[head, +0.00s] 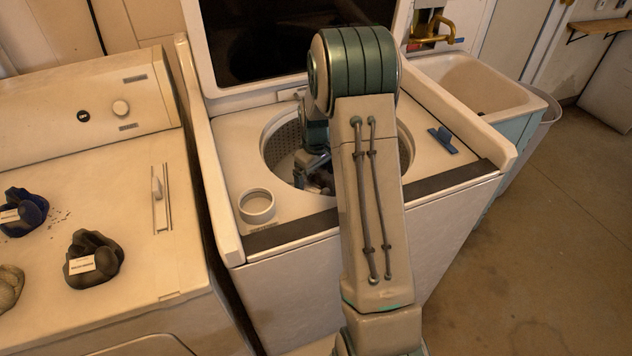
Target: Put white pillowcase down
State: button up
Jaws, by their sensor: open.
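My arm reaches over the open top-loading washing machine (290,265) and down into its round drum (285,140). My gripper (318,178) is inside the drum opening, small and dark, partly hidden behind my own arm. It is open. I see no white pillowcase; the drum's bottom is hidden by shadow and my arm, so I cannot tell whether cloth lies there.
The washer's lid (255,45) stands raised behind. A blue scraper-like item (442,140) lies on the washer's right top. A dryer-like machine (120,255) at left holds dark lumpy items (93,258). A utility sink (475,85) stands right; floor (530,240) there is clear.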

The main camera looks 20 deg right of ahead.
aim_at(316, 184)
notch_tip(316, 184, up, 9)
jog(key=s+a+r+m, duration=0.1)
jog(key=s+a+r, duration=0.2)
jog(key=s, duration=0.3)
jog(key=s+a+r+m+t, duration=0.1)
jog(key=s+a+r, duration=0.2)
jog(key=s, duration=0.3)
jog(key=s+a+r+m+t, duration=0.1)
jog(key=s+a+r, duration=0.2)
jog(key=s, duration=0.4)
jog(key=shift+s+a+r, duration=0.1)
jog(key=shift+a+r, duration=0.1)
jog(key=shift+r, duration=0.4)
jog(key=s+a+m, duration=0.1)
jog(key=s, duration=0.6)
jog(key=shift+a+f+m+t, duration=0.3)
jog(key=shift+f, duration=0.15)
jog(key=shift+s, duration=0.1)
